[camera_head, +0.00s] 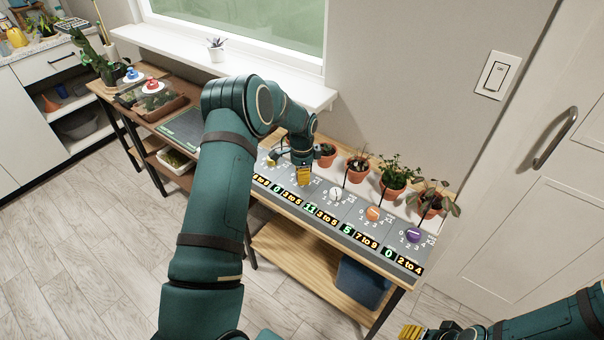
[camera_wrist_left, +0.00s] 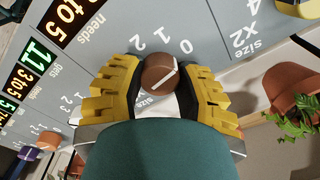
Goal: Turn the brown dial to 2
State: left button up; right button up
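The brown dial (camera_wrist_left: 156,76) with a white pointer line is on the grey panel in the left wrist view. The digits 0, 1 and 2 are printed around it; its pointer line slants toward the upper right, on the side of the 0. My left gripper (camera_wrist_left: 160,84) has its yellow fingers on both sides of the dial, their black pads seeming to press against it. In the head view my left gripper (camera_head: 303,178) is down at the panel and hides the dial. My right gripper (camera_head: 428,331) is at the bottom edge, partly cut off.
A white dial (camera_head: 336,194), an orange dial (camera_head: 373,214) and a purple dial (camera_head: 413,235) follow to the right on the panel (camera_head: 352,218). Several potted plants (camera_head: 394,177) stand behind them. Displays run along the panel's front edge. A blue bin (camera_head: 362,282) is on the lower shelf.

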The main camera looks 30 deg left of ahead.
pick_arm(q)
grip_shut()
jog(key=shift+n, duration=0.3)
jog(key=n, duration=0.2)
jog(key=shift+n, duration=0.4)
jog(key=n, duration=0.9)
jog(key=shift+s+n, duration=0.1)
jog(key=shift+n, duration=1.6)
